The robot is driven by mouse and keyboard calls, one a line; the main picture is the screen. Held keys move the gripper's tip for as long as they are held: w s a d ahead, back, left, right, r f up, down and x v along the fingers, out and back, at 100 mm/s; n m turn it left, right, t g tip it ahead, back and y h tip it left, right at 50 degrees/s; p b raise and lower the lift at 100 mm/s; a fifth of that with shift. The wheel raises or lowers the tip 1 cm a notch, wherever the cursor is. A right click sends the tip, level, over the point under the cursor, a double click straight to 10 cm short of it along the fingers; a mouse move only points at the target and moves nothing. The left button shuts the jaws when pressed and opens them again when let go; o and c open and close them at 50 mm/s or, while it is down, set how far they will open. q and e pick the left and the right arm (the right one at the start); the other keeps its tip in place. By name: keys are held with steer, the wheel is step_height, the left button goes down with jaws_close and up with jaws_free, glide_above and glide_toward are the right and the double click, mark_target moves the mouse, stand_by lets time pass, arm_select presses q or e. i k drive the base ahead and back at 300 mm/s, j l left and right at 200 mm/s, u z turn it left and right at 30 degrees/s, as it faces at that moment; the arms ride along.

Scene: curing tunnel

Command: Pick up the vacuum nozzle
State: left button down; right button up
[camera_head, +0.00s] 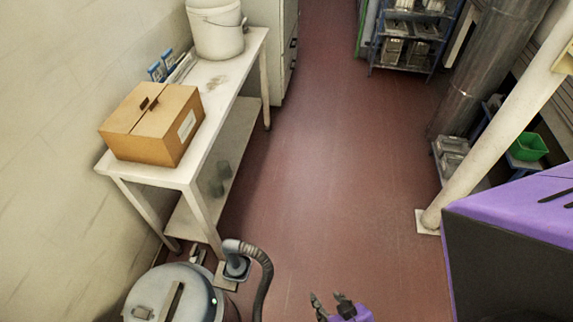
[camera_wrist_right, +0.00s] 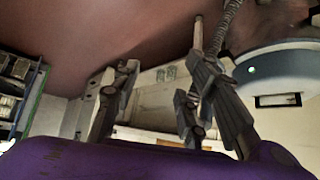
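The vacuum (camera_head: 205,300), a round grey canister with a lid handle and a small green light, stands at the lower left of the head view. A dark ribbed hose (camera_head: 266,275) arches beside it. The hose joins a grey elbow-shaped piece, which looks like the nozzle (camera_head: 236,267), beside the canister. My right gripper (camera_head: 328,298) is to the right of the hose, apart from it, with fingers spread and empty. In the right wrist view the open fingers (camera_wrist_right: 158,88) show large; the canister (camera_wrist_right: 285,62) and hose (camera_wrist_right: 230,18) are behind them at upper right. My left gripper is not visible.
A white table (camera_head: 218,115) holds a cardboard box (camera_head: 150,125) and a white bucket (camera_head: 214,32) along the left wall. A pale slanted post (camera_head: 490,150) and a shelf rack (camera_head: 405,40) stand to the right. The red floor (camera_head: 325,150) between is clear.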

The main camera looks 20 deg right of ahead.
mark_target(236, 266)
steer(key=k+l+z, duration=0.25)
steer(key=k, duration=0.15)
steer(key=k+l+z, duration=0.2)
steer(key=k, duration=0.2)
steer(key=j, duration=0.1)
